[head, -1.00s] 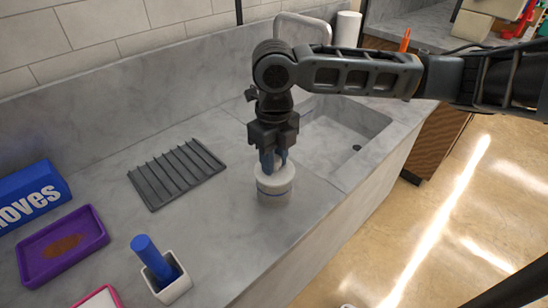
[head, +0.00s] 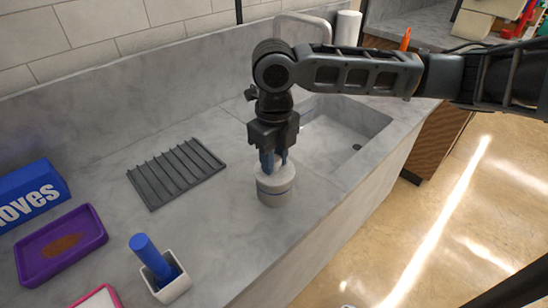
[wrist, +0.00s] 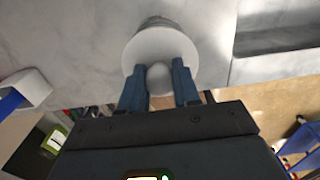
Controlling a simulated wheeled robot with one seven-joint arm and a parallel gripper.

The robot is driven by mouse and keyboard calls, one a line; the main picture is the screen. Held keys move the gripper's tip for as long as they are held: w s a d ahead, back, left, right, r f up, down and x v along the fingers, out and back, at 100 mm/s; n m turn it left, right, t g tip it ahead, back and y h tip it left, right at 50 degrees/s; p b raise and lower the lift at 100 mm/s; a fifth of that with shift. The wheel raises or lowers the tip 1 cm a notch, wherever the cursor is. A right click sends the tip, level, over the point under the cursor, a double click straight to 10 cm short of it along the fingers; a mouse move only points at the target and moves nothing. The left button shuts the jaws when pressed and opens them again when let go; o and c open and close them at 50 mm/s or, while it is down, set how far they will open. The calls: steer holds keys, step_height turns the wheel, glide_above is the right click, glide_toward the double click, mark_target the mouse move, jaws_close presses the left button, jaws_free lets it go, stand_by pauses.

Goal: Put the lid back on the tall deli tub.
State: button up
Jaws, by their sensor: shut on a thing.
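The tall deli tub (head: 274,195) stands upright on the grey counter, right of the ribbed mat. Its white lid (head: 262,181) sits at the tub's top; whether it is fully seated I cannot tell. In the wrist view the lid (wrist: 137,50) is a round white disc with a rounded knob (wrist: 159,79) in its middle. My gripper (head: 273,166) points down over the tub. Its blue fingers are shut on the lid's knob, one on each side, as the wrist view shows (wrist: 160,84). The lid hides the tub's opening.
A grey ribbed mat (head: 177,174) lies left of the tub. A sink (head: 345,135) is behind and to the right. A white holder (head: 172,287) with a blue stick, a purple tray (head: 35,262) and a blue glove box (head: 30,195) are at left. The counter edge is close by on the right.

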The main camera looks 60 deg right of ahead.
steer(key=o, duration=1.1)
steer(key=shift+o, duration=0.4)
steer(key=o, duration=0.4)
steer(key=shift+r+p, duration=2.5)
steer(key=shift+r, duration=1.05)
